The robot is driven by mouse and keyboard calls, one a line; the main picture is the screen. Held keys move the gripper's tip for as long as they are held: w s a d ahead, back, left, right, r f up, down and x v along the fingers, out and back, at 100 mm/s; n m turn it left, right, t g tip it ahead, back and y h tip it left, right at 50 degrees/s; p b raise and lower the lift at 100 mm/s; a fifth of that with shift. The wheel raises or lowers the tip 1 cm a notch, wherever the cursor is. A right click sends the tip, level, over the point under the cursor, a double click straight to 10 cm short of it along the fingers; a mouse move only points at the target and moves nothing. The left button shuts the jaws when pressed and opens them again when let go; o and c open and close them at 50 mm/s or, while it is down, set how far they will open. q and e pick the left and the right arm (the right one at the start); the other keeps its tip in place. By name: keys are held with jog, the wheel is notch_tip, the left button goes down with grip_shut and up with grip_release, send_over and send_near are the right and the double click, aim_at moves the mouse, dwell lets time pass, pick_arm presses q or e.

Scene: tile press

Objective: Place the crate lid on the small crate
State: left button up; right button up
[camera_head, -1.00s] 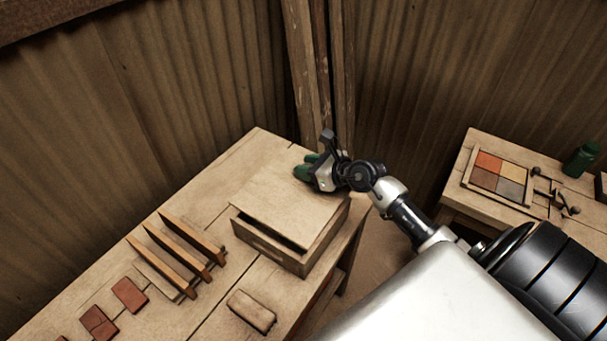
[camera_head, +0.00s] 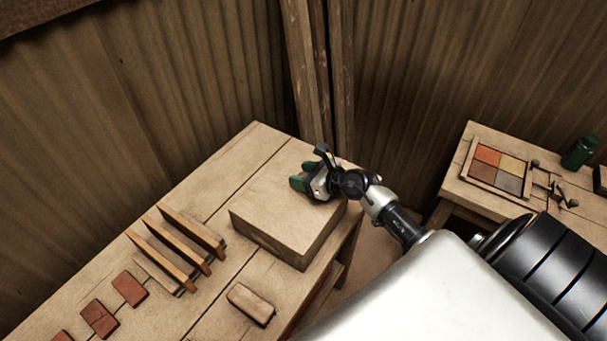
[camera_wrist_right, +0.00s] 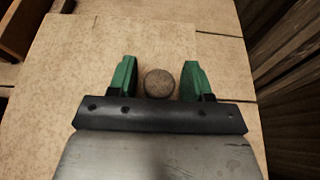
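The crate lid (camera_head: 262,195), a flat pale wooden board, lies level on top of the small crate (camera_head: 262,238). No gap shows between the lid and the crate's visible walls. My right gripper (camera_head: 302,175) is over the far right part of the lid. In the right wrist view its green fingers (camera_wrist_right: 159,64) stand apart on either side of a round brown knob (camera_wrist_right: 159,84) on the lid (camera_wrist_right: 90,62). A narrow gap shows between the knob and each finger. The crate's inside is hidden. My left gripper is not in view.
The crate stands near the right edge of the wooden table (camera_head: 205,325). A slatted rack (camera_head: 178,250), red tiles (camera_head: 129,289) and a wooden block (camera_head: 251,303) lie left and in front of it. A second table (camera_head: 462,165) with a tile frame and green bottle (camera_head: 580,152) stands right.

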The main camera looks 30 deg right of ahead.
jog(key=shift+o, duration=0.5)
jog(key=shift+r, duration=0.15)
jog(key=shift+s+r, duration=0.1)
jog(key=shift+r, duration=0.1)
notch_tip(320, 180, up, 4)
jog(key=b, duration=0.2)
send_over(338, 201)
jog(key=shift+f, duration=0.15)
jog(key=shift+s+d+r, duration=0.2)
jog(key=shift+s+r, duration=0.15)
jog(key=shift+r, duration=0.05)
jog(key=shift+s+f, duration=0.1)
